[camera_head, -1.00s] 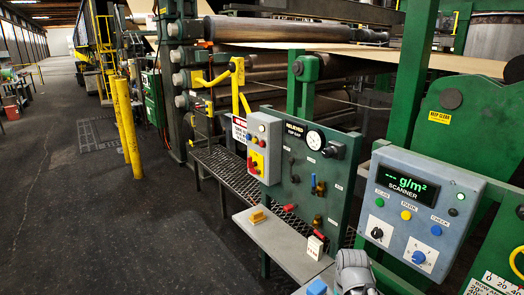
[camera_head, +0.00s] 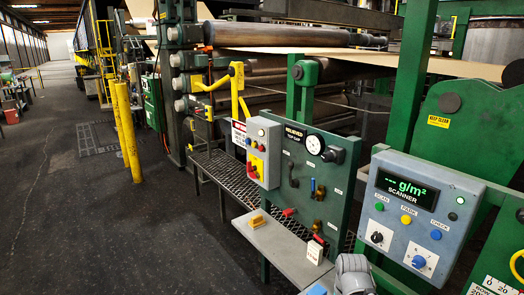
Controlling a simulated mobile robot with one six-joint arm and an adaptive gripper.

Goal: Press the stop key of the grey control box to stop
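A grey control box (camera_head: 256,128) is fixed at the left edge of the green panel in the head view. Its front has small round buttons at the top and a yellow area with red parts below. The key labels are too small to read, so I cannot tell which is the stop key. A grey rounded part of my arm shows at the bottom edge, right of centre. My gripper is not in view, and nothing of mine touches the box.
The green panel (camera_head: 336,190) carries a gauge, levers and handles. The blue-grey scanner box (camera_head: 392,207) stands at right. Yellow posts (camera_head: 128,125) and open floor are at left.

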